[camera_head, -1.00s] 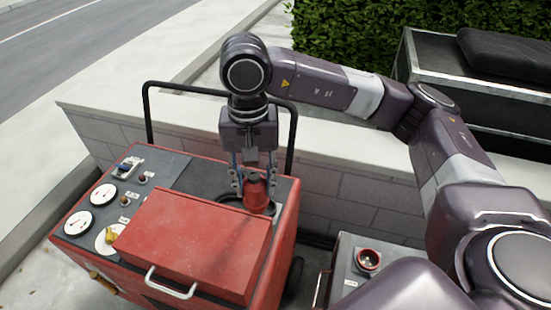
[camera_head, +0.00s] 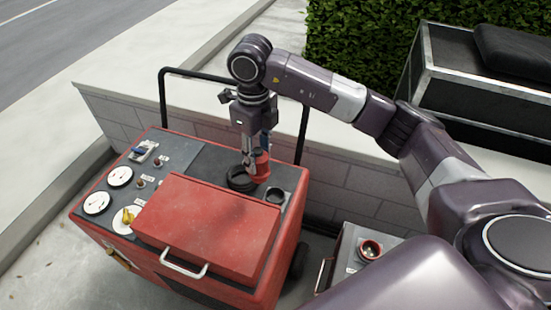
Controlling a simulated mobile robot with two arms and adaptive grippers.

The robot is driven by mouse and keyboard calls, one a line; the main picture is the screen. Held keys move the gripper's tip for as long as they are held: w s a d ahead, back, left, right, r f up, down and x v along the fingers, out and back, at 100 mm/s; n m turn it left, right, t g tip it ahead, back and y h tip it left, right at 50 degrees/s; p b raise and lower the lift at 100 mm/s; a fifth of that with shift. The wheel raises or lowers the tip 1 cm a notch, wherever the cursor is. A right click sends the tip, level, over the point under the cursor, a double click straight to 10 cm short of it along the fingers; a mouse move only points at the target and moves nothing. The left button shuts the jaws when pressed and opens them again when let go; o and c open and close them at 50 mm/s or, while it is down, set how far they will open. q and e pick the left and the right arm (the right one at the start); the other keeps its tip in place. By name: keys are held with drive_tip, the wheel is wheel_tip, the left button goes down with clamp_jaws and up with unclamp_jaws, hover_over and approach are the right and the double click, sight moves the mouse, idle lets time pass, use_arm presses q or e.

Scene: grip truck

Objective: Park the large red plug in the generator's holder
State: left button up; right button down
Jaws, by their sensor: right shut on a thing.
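The large red plug (camera_head: 262,168) is held upright, or nearly so, by my right gripper (camera_head: 257,152) over the back right of the generator's dark top. The gripper is shut on the plug's upper part, and its fingers are partly hidden. My left gripper is not in view.
A black coil of cable (camera_head: 240,180) lies just left of the plug. A raised red lid (camera_head: 207,222) fills the generator's front. A black rail (camera_head: 235,87) rises behind. A grey box (camera_head: 350,250) with a red-rimmed socket (camera_head: 370,249) stands at right.

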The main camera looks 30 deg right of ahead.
drive_tip(key=m, duration=0.2)
drive_tip(key=w+m, duration=0.1)
drive_tip(key=m, duration=0.1)
drive_tip(key=shift+d+f+p, duration=0.35)
drive_tip(key=shift+d+f, duration=0.05)
drive_tip(key=m, duration=0.2)
drive_tip(key=d+f+m, duration=0.1)
drive_tip(key=m, duration=0.1)
drive_tip(key=m+p, duration=0.1)
drive_tip(key=m, duration=0.1)
drive_tip(key=shift+w+d+f, duration=0.2)
drive_tip(key=shift+w+f, duration=0.2)
use_arm(q)
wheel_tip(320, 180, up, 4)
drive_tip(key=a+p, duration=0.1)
drive_tip(key=p, duration=0.1)
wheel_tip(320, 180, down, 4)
drive_tip(key=b, duration=0.4)
use_arm(e)
drive_tip(key=d+f+m, duration=0.3)
drive_tip(key=f+m, duration=0.7)
drive_tip(key=m, duration=0.4)
drive_tip(key=shift+w+d, duration=0.15)
drive_tip(key=shift+d, duration=0.25)
drive_tip(key=shift+f, duration=0.15)
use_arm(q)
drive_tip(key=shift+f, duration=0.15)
use_arm(e)
drive_tip(key=shift+f, duration=0.35)
drive_tip(key=shift+f, duration=0.3)
